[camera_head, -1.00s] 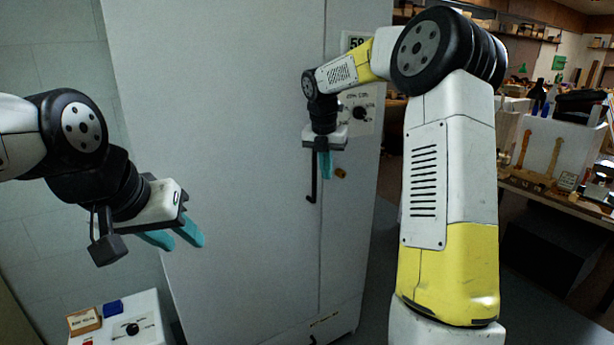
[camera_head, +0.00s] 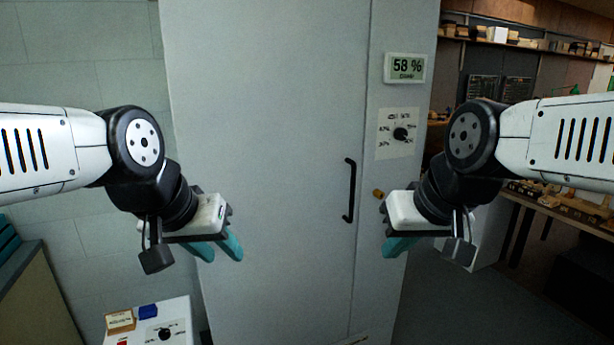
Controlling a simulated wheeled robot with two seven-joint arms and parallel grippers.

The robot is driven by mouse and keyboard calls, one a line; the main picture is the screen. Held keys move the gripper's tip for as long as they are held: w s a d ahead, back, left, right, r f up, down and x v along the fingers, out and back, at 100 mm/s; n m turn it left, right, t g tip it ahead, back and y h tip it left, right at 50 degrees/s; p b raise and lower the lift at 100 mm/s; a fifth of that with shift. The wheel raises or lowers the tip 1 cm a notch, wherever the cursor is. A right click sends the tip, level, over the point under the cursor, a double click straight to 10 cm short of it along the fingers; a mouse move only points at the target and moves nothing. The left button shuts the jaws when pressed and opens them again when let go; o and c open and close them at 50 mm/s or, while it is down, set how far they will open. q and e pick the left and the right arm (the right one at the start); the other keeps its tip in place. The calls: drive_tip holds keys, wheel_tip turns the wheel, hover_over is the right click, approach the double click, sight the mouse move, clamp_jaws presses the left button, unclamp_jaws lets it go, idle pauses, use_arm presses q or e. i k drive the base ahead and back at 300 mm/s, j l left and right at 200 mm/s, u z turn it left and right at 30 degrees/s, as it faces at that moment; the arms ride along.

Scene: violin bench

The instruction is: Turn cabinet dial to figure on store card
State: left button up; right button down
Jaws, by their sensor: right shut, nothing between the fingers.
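The tall grey cabinet (camera_head: 275,130) stands shut in front of me. Its black dial (camera_head: 400,134) sits on a white plate with percent figures around it; the pointer's direction is too small to tell. Above it a display (camera_head: 405,68) reads 58 %, with a small word beneath. My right gripper (camera_head: 398,247) is shut and empty, below the dial and apart from it. My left gripper (camera_head: 221,248) is open and empty, in front of the cabinet's left part. A small card with writing (camera_head: 120,321) stands on the low white unit at the lower left; its text is unreadable.
A black door handle (camera_head: 349,190) and a brass knob (camera_head: 378,193) stick out of the cabinet front. The low white unit (camera_head: 183,309) carries another black dial (camera_head: 165,333) and a blue block (camera_head: 148,312). A cluttered workbench (camera_head: 560,207) stands at the right.

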sight(400, 134)
drive_tip(key=u, duration=2.35)
drive_tip(key=z, duration=2.9)
drive_tip(key=i+l+z, duration=0.45)
drive_tip(key=i, duration=0.25)
drive_tip(key=j, duration=0.1)
